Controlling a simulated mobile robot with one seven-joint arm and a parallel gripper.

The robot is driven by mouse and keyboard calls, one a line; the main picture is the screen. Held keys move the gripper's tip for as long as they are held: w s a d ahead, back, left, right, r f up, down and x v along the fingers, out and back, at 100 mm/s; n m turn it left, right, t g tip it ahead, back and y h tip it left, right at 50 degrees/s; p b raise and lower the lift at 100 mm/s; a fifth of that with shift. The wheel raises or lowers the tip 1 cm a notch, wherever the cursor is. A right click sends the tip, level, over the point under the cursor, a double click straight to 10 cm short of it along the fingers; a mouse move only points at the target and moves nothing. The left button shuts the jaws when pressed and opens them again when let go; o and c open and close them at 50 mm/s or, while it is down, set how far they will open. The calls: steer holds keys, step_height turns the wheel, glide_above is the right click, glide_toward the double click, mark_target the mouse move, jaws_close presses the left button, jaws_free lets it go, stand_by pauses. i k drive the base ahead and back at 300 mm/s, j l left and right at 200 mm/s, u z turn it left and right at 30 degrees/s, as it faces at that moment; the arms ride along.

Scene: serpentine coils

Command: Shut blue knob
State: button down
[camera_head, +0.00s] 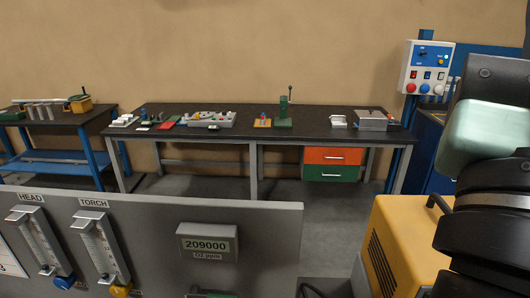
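The blue knob (64,282) sits at the lower end of the flow meter labelled HEAD (40,243), at the lower left of the grey panel (160,220). Nothing touches the knob. I cannot tell from here how far it is turned. A second flow meter, labelled TORCH (101,247), stands to its right with a yellow knob (121,290) at its foot. Dark and pale green links of what looks like my arm fill the right edge. My gripper is not in view.
A display reading 209000 (207,243) is mounted on the panel. A yellow machine (405,250) stands at the lower right. Behind the panel are a long workbench (260,133), a blue-framed table (60,160) and a control box (427,68). Open floor lies between panel and bench.

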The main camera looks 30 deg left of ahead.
mark_target(62, 283)
steer(key=u, duration=1.65)
steer(key=k+j+u, duration=0.2)
steer(key=k, duration=0.4)
steer(key=k+u, duration=0.15)
steer(key=k, duration=0.4)
